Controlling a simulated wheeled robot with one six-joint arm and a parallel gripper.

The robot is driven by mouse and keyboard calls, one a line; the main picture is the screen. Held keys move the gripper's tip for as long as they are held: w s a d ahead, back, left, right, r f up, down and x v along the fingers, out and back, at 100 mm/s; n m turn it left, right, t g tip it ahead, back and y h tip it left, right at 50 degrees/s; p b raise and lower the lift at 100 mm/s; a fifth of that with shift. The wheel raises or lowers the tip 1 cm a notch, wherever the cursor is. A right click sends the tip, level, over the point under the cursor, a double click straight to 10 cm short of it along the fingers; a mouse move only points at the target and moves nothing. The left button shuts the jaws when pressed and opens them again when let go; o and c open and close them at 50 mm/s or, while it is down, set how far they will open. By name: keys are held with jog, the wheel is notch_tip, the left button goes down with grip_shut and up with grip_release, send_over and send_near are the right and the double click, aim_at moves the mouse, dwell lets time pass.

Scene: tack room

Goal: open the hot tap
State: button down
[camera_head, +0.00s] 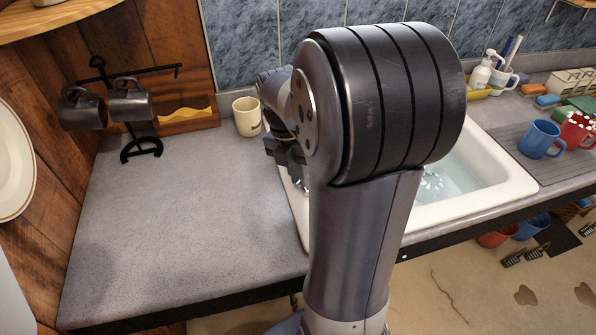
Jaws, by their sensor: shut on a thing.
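My gripper (281,158) shows only in part, left of my arm's big dark joint and over the left rim of the sink. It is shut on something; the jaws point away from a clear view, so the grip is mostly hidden. The hot tap is not clearly visible; my arm covers the area behind it, and I cannot tell how far its handle is turned. The white sink (487,206) shows to the right of my arm. Clear bluish water (455,176) lies in it, with bright ripples on its surface.
A cream mug (247,117) stands just behind my gripper. A black mug stand (141,149) with dark mugs is at the back left. A blue mug (541,139) and a red mug (577,131) stand on the right drainer. The left grey counter (180,220) is clear.

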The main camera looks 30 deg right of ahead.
jog(key=c, duration=1.5)
grip_release()
jog(key=shift+o, duration=0.2)
notch_tip(320, 180, up, 11)
jog(key=w, duration=0.2)
jog(key=shift+a+f, duration=0.15)
jog(key=shift+a, duration=0.3)
jog(key=shift+f, duration=0.1)
jog(key=f, duration=0.3)
jog(key=s+f, duration=0.1)
jog(key=f, duration=0.3)
jog(key=s+d+f, duration=0.1)
jog(key=f, duration=0.2)
jog(key=shift+f, duration=0.3)
jog(key=shift+w, duration=0.1)
jog(key=shift+r, duration=0.1)
